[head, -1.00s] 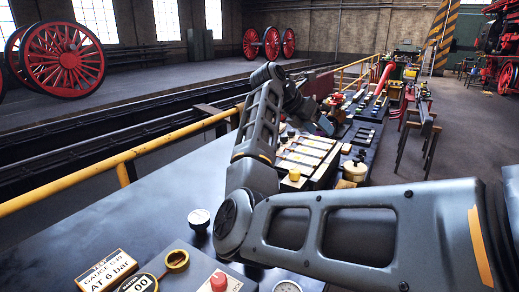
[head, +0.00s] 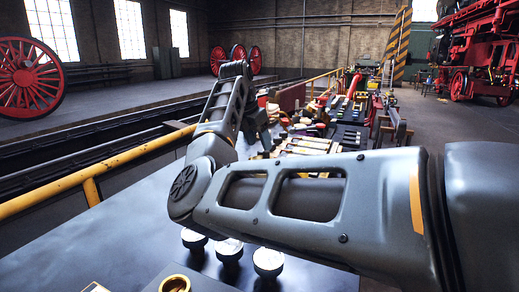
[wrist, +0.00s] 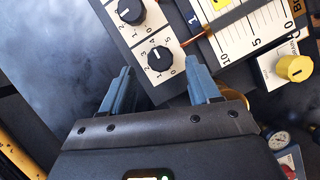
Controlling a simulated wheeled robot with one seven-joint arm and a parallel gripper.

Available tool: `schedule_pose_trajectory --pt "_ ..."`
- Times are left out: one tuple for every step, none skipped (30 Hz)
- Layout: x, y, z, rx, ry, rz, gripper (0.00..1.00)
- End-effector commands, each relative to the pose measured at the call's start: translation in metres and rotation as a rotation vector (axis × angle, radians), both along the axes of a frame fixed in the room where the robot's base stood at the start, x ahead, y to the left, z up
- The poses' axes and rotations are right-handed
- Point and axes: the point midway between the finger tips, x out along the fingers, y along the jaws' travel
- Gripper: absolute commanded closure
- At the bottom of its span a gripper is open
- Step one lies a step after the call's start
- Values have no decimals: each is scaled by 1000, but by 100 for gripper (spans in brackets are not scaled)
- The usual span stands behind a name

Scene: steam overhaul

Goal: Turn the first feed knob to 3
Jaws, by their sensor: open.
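In the wrist view, two black feed knobs sit on pale dial plates on a dark panel. The upper knob (wrist: 131,11) is near the top edge. The lower knob (wrist: 160,58) has a white pointer mark and small numbers from 0 to 5 around it. I cannot tell which one is the first, nor read its setting surely. My gripper (wrist: 160,66) is open, with its blue-grey fingers on either side of the lower knob in the picture. I see no contact, and the depth gap is unclear. In the head view my arm hides the knobs.
Right of the knobs are white scales (wrist: 235,35) with coloured markers, and a yellow knob (wrist: 295,68). A round gauge (wrist: 279,140) is at lower right.

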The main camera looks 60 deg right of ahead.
Motion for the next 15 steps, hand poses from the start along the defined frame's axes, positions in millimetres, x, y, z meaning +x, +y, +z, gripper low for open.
schedule_pose_trajectory --pt "-2 -3 -7 1 3 1 39" --pt "-2 -4 -11 0 4 1 39" --pt "-2 -6 -16 0 3 1 39" --pt "-3 -8 -19 0 3 1 39" --pt "-3 -9 -22 0 3 1 39" --pt "-4 -10 -25 0 2 0 39" --pt "-4 -11 -27 0 2 0 39" --pt "-4 -11 -28 -1 2 1 39" --pt "-4 -12 -30 -1 0 0 39" --pt "-4 -12 -30 0 0 0 39" --pt "-4 -12 -31 0 0 0 39" --pt "-4 -12 -31 0 -1 0 39" --pt "-4 -12 -32 0 -1 0 39" --pt "-4 -12 -32 0 -1 0 39" --pt "-4 -12 -32 -1 0 1 39"
